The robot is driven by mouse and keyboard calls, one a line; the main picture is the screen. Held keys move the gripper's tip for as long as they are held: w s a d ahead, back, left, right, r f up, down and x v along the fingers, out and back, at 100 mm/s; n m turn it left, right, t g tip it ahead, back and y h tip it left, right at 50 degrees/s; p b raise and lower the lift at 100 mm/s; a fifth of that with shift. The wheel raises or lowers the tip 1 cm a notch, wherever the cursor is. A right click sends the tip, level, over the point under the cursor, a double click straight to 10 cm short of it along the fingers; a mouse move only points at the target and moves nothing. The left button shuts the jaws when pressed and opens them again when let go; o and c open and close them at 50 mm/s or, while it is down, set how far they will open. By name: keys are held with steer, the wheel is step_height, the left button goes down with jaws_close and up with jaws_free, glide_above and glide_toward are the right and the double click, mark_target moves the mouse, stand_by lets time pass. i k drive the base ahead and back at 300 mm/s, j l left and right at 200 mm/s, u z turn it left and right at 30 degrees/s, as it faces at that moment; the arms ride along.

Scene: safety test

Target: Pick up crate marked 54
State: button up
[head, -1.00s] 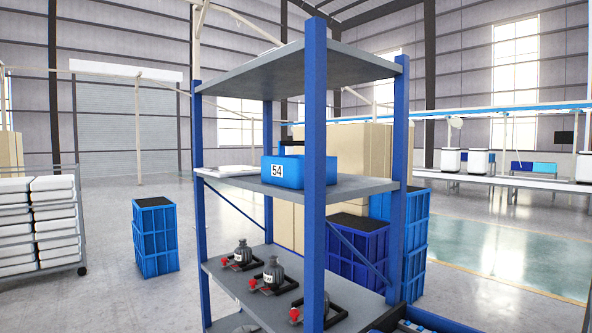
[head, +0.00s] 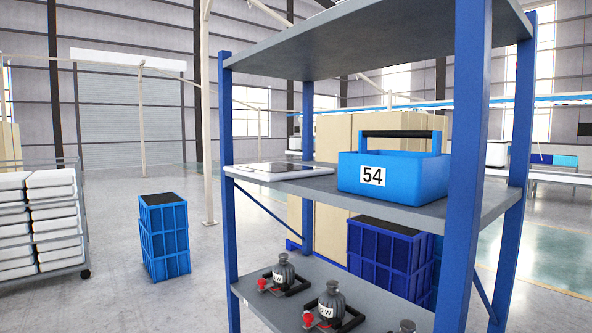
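The crate marked 54 (head: 402,187) is a blue open box with a dark bar handle across its top and a white label reading 54 on its front. It sits upright on the middle shelf (head: 310,196) of a blue-posted rack, right of centre in the head view. The near right post stands just beside its right side. My gripper is not in view.
A flat white item (head: 274,171) lies on the same shelf, left of the crate. The lower shelf (head: 258,287) holds dark bottles with red parts. Stacked blue crates (head: 165,238) stand left on the floor; a cart with white boxes (head: 52,215) is further left.

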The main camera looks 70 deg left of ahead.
mark_target(405, 178)
steer(key=j+u, duration=0.3)
steer(key=j, duration=0.3)
steer(key=j+u, duration=0.25)
steer(key=j, duration=0.4)
steer(key=k, duration=0.05)
